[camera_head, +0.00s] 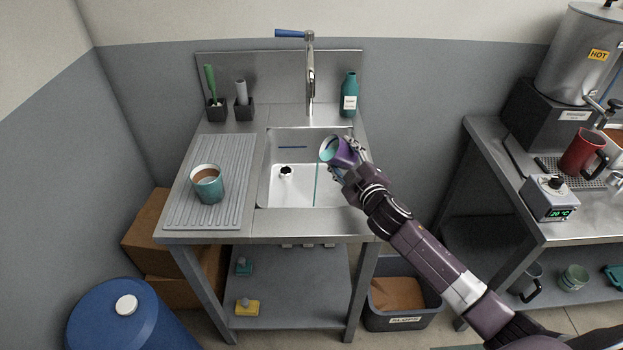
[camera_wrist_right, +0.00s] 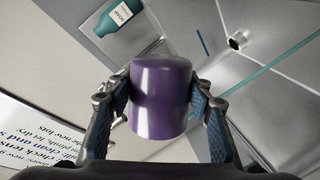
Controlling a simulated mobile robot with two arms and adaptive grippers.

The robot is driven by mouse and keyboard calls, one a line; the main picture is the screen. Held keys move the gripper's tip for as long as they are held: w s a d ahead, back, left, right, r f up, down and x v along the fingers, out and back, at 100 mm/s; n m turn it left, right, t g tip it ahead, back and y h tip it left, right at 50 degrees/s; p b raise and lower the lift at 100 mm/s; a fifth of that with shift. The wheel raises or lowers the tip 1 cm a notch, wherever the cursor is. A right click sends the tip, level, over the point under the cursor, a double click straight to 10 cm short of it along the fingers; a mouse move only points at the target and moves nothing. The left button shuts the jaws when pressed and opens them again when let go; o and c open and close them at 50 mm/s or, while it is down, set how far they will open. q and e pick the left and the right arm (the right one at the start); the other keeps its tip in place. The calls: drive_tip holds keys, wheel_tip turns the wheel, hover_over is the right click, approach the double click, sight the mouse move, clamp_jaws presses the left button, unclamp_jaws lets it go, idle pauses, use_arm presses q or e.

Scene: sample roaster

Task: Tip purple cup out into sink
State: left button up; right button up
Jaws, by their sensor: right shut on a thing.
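The purple cup (camera_head: 341,152) is in my right gripper (camera_head: 350,160), held above the right side of the sink (camera_head: 290,205). It is tipped well over, with its teal-lined mouth toward the left. A thin teal line (camera_head: 317,185) shows below its mouth against the basin; I cannot tell whether it is liquid or a mark. In the right wrist view the purple cup (camera_wrist_right: 161,98) sits between the two fingers (camera_wrist_right: 160,110), its mouth hidden. The sink basin (camera_wrist_right: 265,85) shows behind. My left gripper is not in view.
A teal mug (camera_head: 208,187) with brown liquid stands on the ribbed drainboard (camera_head: 235,155). The tap (camera_head: 310,75) rises behind the basin, with a teal soap bottle (camera_head: 349,97) to its right. Brush holders (camera_head: 217,110) stand at the back left. A steel counter (camera_head: 490,140) is at right.

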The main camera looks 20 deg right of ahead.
drive_tip(key=shift+a+f+n+h+b, duration=0.1)
drive_tip(key=shift+f+n+h+b, duration=0.2)
drive_tip(key=shift+n, duration=0.65)
drive_tip(key=shift+a+f+n+h+b, duration=0.1)
drive_tip(key=shift+f+n+b, duration=0.3)
drive_tip(key=shift+n, duration=0.55)
idle(1.5)
drive_tip(key=shift+a+r+n+p, duration=0.4)
drive_tip(key=shift+a+n+p, duration=0.3)
drive_tip(key=shift+p, duration=0.2)
idle(0.4)
drive_tip(key=shift+a+r+n+h+p, duration=0.2)
drive_tip(key=shift+r+n+h+p, duration=0.1)
drive_tip(key=shift+n+p, duration=0.2)
idle(0.5)
